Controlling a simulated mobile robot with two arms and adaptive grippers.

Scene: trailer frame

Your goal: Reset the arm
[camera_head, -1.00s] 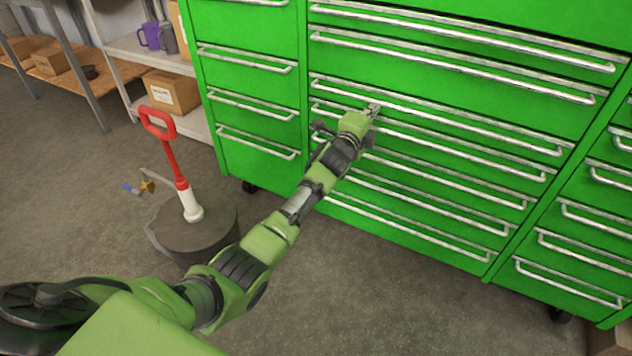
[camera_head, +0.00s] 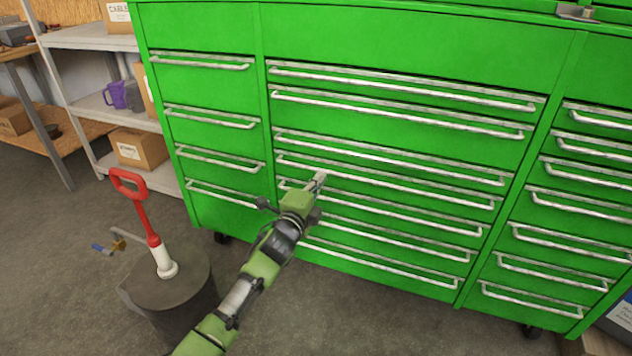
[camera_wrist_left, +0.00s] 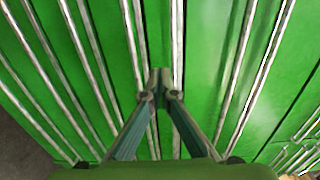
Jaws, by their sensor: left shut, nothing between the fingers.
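My left arm reaches in from the bottom of the head view, stretched toward a green tool cabinet (camera_head: 400,45). Its gripper (camera_head: 319,179) is in front of the middle column of drawers, near the left part of a silver drawer handle. In the left wrist view the two fingertips (camera_wrist_left: 160,76) meet, with nothing between them. Drawer handles (camera_wrist_left: 178,50) run past the tips. I cannot tell whether the tips touch the cabinet. All drawers in view look shut. My right gripper is not in view.
A dark drum (camera_head: 185,290) with a red-handled tool (camera_head: 146,215) stands left of my arm. Shelves (camera_head: 90,37) with boxes (camera_head: 138,149) and a purple jug (camera_head: 117,95) are at the left. Grey floor (camera_head: 60,230) is bare at the lower left.

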